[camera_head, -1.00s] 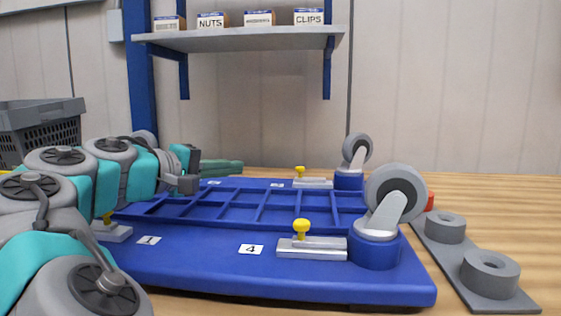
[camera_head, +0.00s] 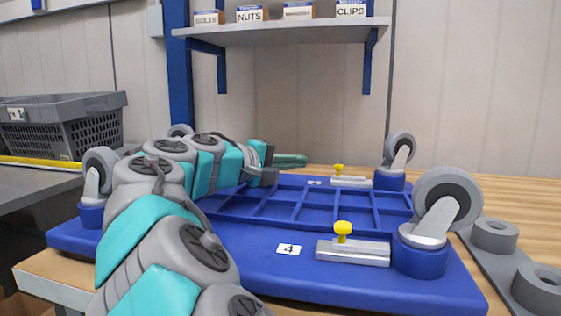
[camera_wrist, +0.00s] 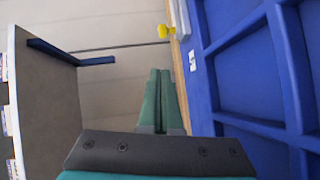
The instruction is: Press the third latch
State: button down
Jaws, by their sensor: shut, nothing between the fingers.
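A blue platform (camera_head: 420,286) lies upside down on the table with latches, each a yellow knob on a silver plate. One latch (camera_head: 343,231) is at the near right beside label 4; another latch (camera_head: 339,171) is at the far right, beside a small label (camera_head: 314,183) too small to read. In the wrist view, a yellow latch knob (camera_wrist: 165,31) and a white label (camera_wrist: 192,61) show beyond my fingertips. My gripper (camera_head: 300,160) is shut and empty at the platform's far side, left of the far right latch and apart from it. My arm hides the platform's left part.
Grey casters stand on the platform, including a near right one (camera_head: 447,200) and a far right one (camera_head: 399,150). A grey bracket (camera_head: 515,265) lies at the right. A shelf (camera_head: 280,32) with labelled boxes hangs above. A grey crate (camera_head: 60,125) stands at the left.

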aim_at(337, 165)
jog(key=d, duration=0.2)
jog(key=w+d, duration=0.1)
jog(key=shift+d+f, duration=0.35)
jog(key=shift+d, duration=0.05)
jog(key=shift+s+d+f, duration=0.1)
jog(key=shift+d+f, duration=0.1)
jog(key=shift+d, duration=0.8)
jog(key=shift+s+d, duration=0.2)
jog(key=shift+d, duration=0.35)
jog(key=shift+s+d, duration=0.15)
jog(key=shift+d, duration=0.35)
jog(key=a, duration=0.3)
jog(key=a+r, duration=0.1)
jog(key=a, duration=0.1)
jog(key=shift+w+p, duration=0.25)
jog(key=shift+p, duration=0.15)
jog(key=v, duration=0.9)
jog(key=shift+s+b, duration=0.15)
jog(key=shift+b, duration=0.25)
